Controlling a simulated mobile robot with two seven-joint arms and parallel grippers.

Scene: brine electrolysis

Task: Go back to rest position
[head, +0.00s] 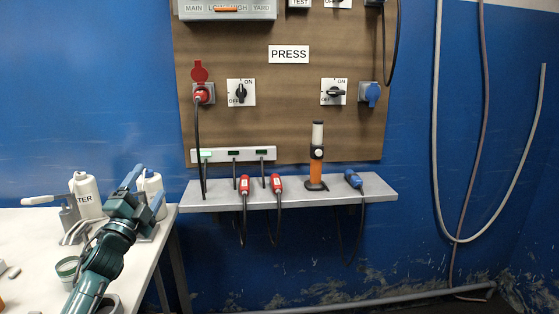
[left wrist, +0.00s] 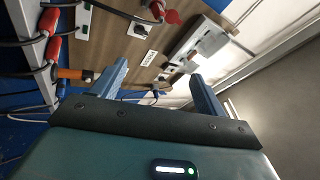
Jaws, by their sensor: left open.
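My left gripper (head: 144,189) is in the lower left of the head view, raised over the right end of the white table. Its two blue fingers are spread apart with nothing between them. The left wrist view shows the same open fingers (left wrist: 158,73), tilted toward the wooden panel and empty. The gripper overlaps the bottles in the head view; whether it touches anything there I cannot tell. My right gripper is not in view.
The white table (head: 28,235) bears a white bottle (head: 87,195). A grey shelf (head: 222,197) holds red plugs (head: 276,185), a blue plug (head: 354,180) and an orange-black device (head: 316,165). The wooden panel (head: 290,110) carries switches. Hoses hang on the right wall.

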